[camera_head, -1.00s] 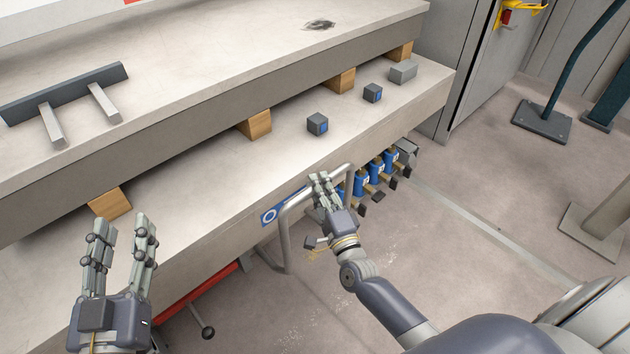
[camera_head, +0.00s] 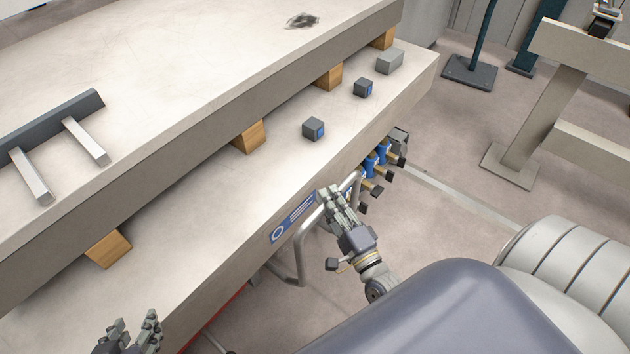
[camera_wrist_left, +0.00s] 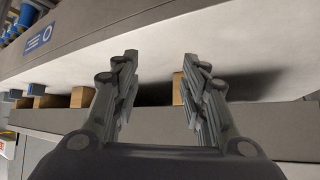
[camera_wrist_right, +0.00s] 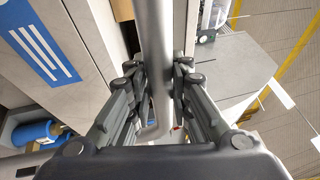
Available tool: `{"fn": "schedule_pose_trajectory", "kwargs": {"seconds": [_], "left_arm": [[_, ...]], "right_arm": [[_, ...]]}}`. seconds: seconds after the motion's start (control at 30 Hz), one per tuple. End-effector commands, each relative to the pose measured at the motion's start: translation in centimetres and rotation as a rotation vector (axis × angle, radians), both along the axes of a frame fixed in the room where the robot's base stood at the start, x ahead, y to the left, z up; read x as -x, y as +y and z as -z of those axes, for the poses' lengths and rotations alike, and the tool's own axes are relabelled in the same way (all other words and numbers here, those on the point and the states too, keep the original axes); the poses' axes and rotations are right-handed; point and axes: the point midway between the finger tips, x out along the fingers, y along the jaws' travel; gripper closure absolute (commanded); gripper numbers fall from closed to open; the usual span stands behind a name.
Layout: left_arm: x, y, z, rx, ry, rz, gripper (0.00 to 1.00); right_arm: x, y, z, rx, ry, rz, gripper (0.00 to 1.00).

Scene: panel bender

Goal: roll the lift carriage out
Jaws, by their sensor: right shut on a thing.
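A grey tubular handle (camera_head: 303,262) stands out from the front of the long pale lower slab (camera_head: 200,215), beside a blue label (camera_head: 292,218). I cannot tell how the lift carriage below is built; the slab hides most of it. My right gripper (camera_head: 335,200) is shut on the handle's upper part. In the right wrist view the tube (camera_wrist_right: 155,70) runs between its fingers. My left gripper (camera_head: 132,335) is at the bottom left, partly cut off by the frame. In the left wrist view its fingers (camera_wrist_left: 158,70) are apart and empty, near the slab.
Wooden blocks (camera_head: 249,136) separate the lower slab from an upper slab (camera_head: 190,60). Small dark blocks (camera_head: 313,128) lie on the lower slab. Blue valve-like parts (camera_head: 376,160) project beyond the handle. Open floor (camera_head: 440,200) lies to the right, with a grey post (camera_head: 540,120) farther off.

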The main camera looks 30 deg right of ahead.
Motion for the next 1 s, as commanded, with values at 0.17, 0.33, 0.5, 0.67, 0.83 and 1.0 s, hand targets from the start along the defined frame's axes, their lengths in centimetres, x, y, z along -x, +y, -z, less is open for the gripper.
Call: {"fn": "schedule_pose_trajectory", "kwargs": {"seconds": [0.17, 0.33, 0.5, 0.67, 0.83, 1.0], "left_arm": [[2.6, 1.0, 1.5, -0.031, 0.132, -0.011, 0.60], [4.1, 1.2, 2.0, -0.047, 0.193, -0.017, 0.60], [4.5, 1.3, 2.3, -0.050, 0.212, -0.018, 0.60], [4.3, 1.5, 2.4, -0.053, 0.217, -0.019, 0.60], [4.1, 1.2, 2.4, -0.049, 0.215, -0.018, 0.60], [4.1, 1.2, 2.4, -0.050, 0.216, -0.019, 0.60]], "right_arm": [[2.7, -1.2, -0.6, 0.001, -0.009, 0.002, 1.00], [4.3, -1.9, -0.5, -0.003, -0.013, 0.003, 1.00], [4.6, -2.1, -0.4, -0.004, -0.014, 0.005, 1.00], [4.4, -1.8, -0.4, -0.004, -0.011, 0.001, 1.00], [4.3, -1.6, -0.3, -0.003, -0.010, -0.003, 0.68], [4.3, -1.7, -0.2, -0.003, -0.006, 0.000, 0.60]]}}
